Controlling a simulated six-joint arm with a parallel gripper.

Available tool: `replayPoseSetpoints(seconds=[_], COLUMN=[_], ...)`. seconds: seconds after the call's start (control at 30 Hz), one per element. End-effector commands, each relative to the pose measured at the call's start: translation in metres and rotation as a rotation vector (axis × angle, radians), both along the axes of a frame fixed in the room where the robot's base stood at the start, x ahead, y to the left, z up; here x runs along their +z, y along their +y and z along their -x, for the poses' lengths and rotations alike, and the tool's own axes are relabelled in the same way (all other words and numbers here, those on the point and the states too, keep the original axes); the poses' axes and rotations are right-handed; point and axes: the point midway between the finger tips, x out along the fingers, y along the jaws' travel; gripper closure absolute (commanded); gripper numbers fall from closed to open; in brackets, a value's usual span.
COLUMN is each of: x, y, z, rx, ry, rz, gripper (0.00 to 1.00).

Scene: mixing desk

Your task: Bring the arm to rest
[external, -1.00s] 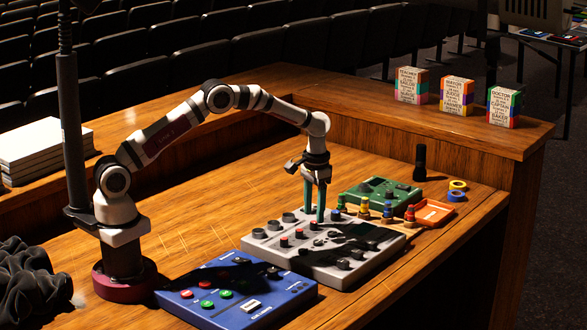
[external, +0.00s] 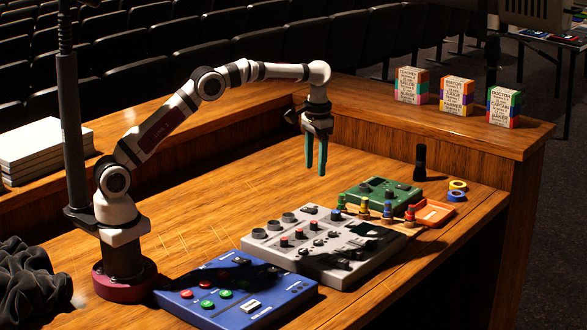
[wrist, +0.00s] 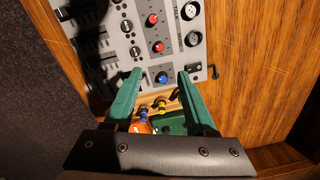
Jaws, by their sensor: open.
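My gripper (external: 316,158) is open and empty, with green fingers pointing down. It hangs in the air above the far side of the grey mixing panel (external: 318,262), apart from it. In the wrist view my gripper (wrist: 160,85) has its fingers spread wide, with the grey panel (wrist: 135,30) below and beyond them. Red knobs and a blue knob (wrist: 162,78) on the panel show between and beyond the fingers.
A blue panel (external: 270,308) lies near my base and a green panel (external: 360,196) at the back right. Several coloured pegs (external: 388,212) stand beside an orange tray (external: 436,212). A black cylinder (external: 420,163), tape rolls (external: 457,185) and a dark upright pole (external: 72,140) stand nearby.

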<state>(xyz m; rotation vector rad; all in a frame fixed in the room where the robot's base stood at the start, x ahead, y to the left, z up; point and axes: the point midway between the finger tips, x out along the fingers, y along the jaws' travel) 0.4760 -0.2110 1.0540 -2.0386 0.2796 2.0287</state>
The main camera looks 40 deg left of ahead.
Motion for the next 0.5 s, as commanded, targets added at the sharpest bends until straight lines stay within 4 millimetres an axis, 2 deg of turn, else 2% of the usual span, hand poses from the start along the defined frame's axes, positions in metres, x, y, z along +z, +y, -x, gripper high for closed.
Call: replayPoseSetpoints(seconds=[0.07,0.17,0.2,0.27,0.3,0.37,0.4,0.5], x=[0.012,0.046,0.059,0.073,0.078,0.076,0.070,0.047], y=[0.015,0.065,0.092,0.133,0.157,0.188,0.205,0.231], z=[0.006,0.037,0.059,0.102,0.134,0.185,0.219,0.288], rx=[0.000,-0.014,-0.025,-0.043,-0.057,-0.080,-0.095,-0.129], ry=[-0.002,-0.005,-0.004,0.000,0.002,0.010,0.016,0.029], rz=[-0.003,-0.019,-0.031,-0.047,-0.059,-0.075,-0.084,-0.103], gripper=[0.44,0.44,0.44,0.44,0.44,0.44,0.44,0.44])
